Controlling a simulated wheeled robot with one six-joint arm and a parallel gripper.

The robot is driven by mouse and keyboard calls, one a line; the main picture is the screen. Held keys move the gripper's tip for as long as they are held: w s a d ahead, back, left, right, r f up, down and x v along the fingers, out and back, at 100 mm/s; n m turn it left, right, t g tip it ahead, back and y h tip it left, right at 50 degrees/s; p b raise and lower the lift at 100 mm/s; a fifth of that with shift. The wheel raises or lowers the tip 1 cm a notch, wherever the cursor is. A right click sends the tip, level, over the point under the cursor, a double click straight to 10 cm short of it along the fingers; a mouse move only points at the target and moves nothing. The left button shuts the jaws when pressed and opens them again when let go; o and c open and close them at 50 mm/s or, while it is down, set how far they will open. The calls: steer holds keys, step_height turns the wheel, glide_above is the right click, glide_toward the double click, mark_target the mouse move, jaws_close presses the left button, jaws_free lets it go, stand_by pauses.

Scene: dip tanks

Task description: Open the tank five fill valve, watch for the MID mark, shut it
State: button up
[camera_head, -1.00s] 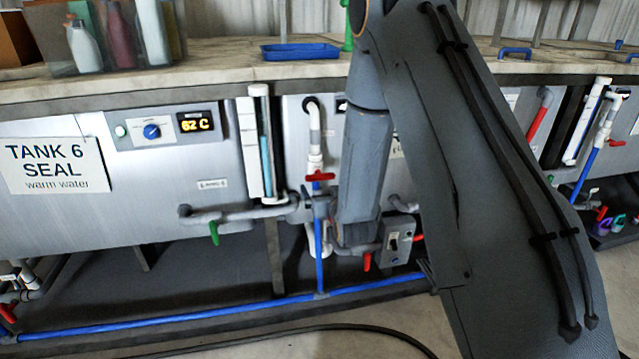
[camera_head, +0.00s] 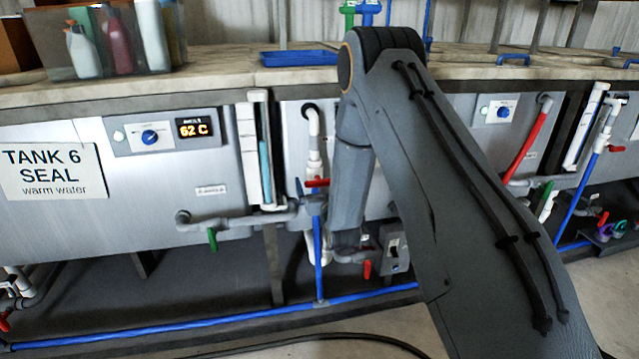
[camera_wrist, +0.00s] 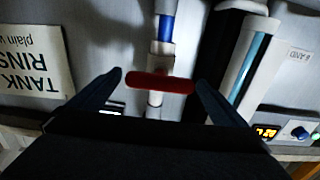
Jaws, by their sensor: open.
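A red valve handle (camera_wrist: 160,82) lies crosswise on a vertical white and blue pipe (camera_wrist: 168,28) in the wrist view, which looks upside down. My gripper (camera_wrist: 158,80) is open, with one dark finger near each end of the handle; I cannot tell if they touch it. In the head view the red handle (camera_head: 317,182) shows just left of my arm, which hides most of my gripper. A sign reading "TANK", "RINS", "plain w" (camera_wrist: 25,60) is cut off. Left of the valve is a sight tube (camera_head: 265,160) with light-blue liquid; its marks are unreadable.
Tank 6 (camera_head: 150,205), signed SEAL warm water and showing 62 C, is at left. A green-handled drain valve (camera_head: 212,238) and a switch box (camera_head: 394,248) sit lower. A blue pipe (camera_head: 200,320) runs near the floor. A blue tray (camera_head: 298,57) lies on the counter.

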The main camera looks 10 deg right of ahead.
steer(key=shift+c, duration=0.2)
steer(key=c, duration=1)
steer(key=shift+n, duration=0.3)
steer(key=n, duration=0.3)
steer(key=shift+a+n, duration=0.1)
steer(key=shift+n, duration=0.2)
steer(key=n, duration=0.4)
steer(key=shift+a, duration=0.1)
steer(key=n, duration=0.5)
steer(key=shift+f, duration=0.15)
steer(key=n, duration=0.4)
steer(key=shift+a+f+n, duration=0.1)
steer(key=shift+f+n, duration=0.05)
steer(key=shift+n, duration=0.15)
